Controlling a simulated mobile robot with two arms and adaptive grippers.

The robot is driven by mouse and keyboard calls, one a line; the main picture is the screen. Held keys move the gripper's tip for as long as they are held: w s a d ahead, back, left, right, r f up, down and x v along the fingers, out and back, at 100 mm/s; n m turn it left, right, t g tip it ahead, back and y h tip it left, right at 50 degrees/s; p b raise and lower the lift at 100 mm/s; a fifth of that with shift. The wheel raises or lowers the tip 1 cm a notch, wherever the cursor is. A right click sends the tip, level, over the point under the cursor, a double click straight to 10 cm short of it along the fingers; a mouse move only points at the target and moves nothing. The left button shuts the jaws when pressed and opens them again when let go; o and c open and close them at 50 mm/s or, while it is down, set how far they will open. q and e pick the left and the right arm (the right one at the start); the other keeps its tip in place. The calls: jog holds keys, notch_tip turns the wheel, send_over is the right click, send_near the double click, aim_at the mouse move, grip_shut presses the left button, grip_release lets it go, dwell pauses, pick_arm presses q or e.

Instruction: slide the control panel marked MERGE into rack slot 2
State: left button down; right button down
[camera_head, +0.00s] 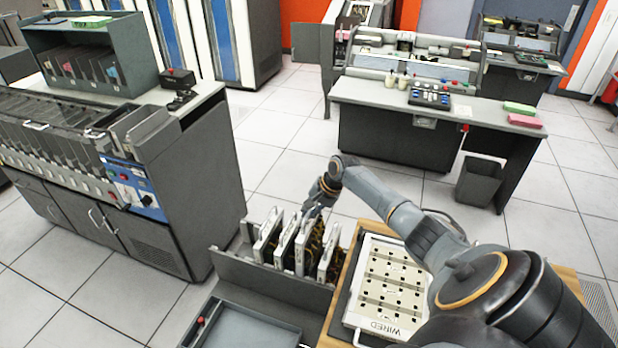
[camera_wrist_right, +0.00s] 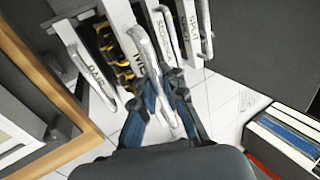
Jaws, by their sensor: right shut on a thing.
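The rack (camera_head: 250,272) holds several upright panels in a row. In the right wrist view the panels bear dark labels; the one starting "ME" (camera_wrist_right: 138,40), taken as MERGE, stands between a panel at the left (camera_wrist_right: 88,68) and another at the right (camera_wrist_right: 165,40). My right gripper (camera_wrist_right: 168,112) is shut on its silver handle, with blue fingers on both sides. In the head view my right gripper (camera_head: 311,212) reaches down over the row's far side, partly hidden by panels. Slot numbers are not readable. My left gripper is out of view.
A wooden-edged stand right of the rack carries a pale panel marked WIRED (camera_head: 392,290). A dark tray (camera_head: 240,328) lies in front of the rack. A grey machine (camera_head: 185,190) stands to the left. A desk (camera_head: 400,135) is behind, with clear tiled floor between.

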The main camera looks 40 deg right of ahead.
aim_at(312, 220)
jog(key=shift+w+r, duration=0.15)
jog(key=shift+w, duration=0.1)
jog(key=shift+f+b, duration=2.3)
jog(key=shift+f, duration=1.05)
jog(key=shift+p, duration=0.4)
jog(key=shift+f, duration=0.2)
jog(key=shift+f+b, duration=1.05)
jog(key=shift+f, duration=0.1)
jog(key=c, duration=1.3)
grip_release()
jog(key=shift+s+r, duration=0.1)
jog(key=shift+c, duration=0.2)
jog(key=shift+s, duration=0.1)
